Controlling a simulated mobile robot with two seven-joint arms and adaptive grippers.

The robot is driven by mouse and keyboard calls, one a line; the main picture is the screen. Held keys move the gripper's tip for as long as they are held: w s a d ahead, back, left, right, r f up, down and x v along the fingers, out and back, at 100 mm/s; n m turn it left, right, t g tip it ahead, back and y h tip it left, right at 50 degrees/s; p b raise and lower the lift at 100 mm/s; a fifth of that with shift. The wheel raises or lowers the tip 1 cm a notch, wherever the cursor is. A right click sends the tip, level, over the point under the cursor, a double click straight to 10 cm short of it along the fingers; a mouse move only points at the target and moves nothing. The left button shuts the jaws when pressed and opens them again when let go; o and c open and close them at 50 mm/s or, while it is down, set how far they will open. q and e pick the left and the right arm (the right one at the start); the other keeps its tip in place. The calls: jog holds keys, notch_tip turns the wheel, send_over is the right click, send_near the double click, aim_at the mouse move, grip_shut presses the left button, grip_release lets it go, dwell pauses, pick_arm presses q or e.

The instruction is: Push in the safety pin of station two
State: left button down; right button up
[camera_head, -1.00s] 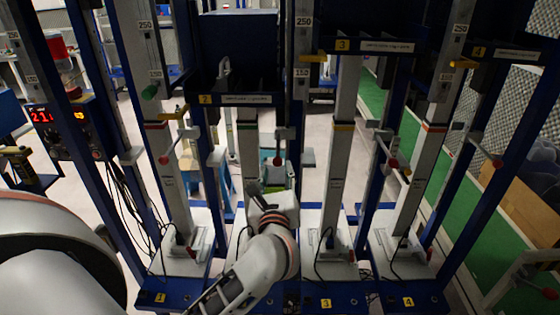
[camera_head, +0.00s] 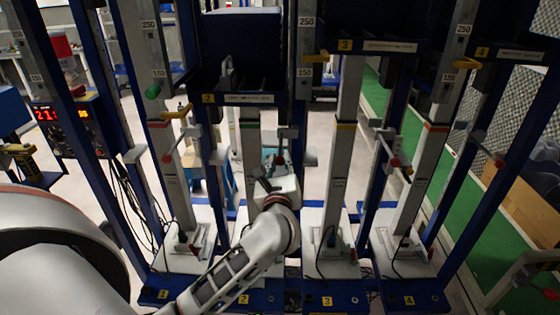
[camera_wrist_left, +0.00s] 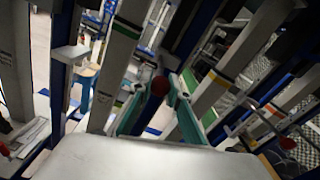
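Station two carries a yellow 2 on its dark header (camera_head: 240,99) and another on its blue base. Its safety pin shows as a red knob (camera_head: 279,160) on a small bracket right of the pale column (camera_head: 250,150). My left gripper (camera_head: 272,172) is just below the knob in the head view and partly hides that area. In the left wrist view the red knob (camera_wrist_left: 160,86) appears between the two green fingers of the left gripper (camera_wrist_left: 157,92), which are apart. I cannot tell whether they touch it. The pin's shaft is hidden. My right gripper is not in view.
Station one's column (camera_head: 165,150) stands to the left, with a red knob and hanging cables. Station three's column (camera_head: 342,150) and station four's column (camera_head: 428,150) stand to the right. Blue uprights leave narrow gaps. A control box with red digits (camera_head: 65,125) is at left.

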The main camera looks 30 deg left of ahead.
aim_at(281, 142)
pick_arm(q)
jog(key=b+x, duration=0.2)
jog(key=x, duration=0.6)
jog(key=shift+w+a, duration=0.15)
jog(key=shift+a, duration=0.05)
jog(key=shift+w+a+r, duration=0.1)
jog(key=c, duration=2)
grip_release()
jog(key=shift+o, duration=0.6)
jog(key=shift+w, duration=0.15)
jog(key=v, duration=1.2)
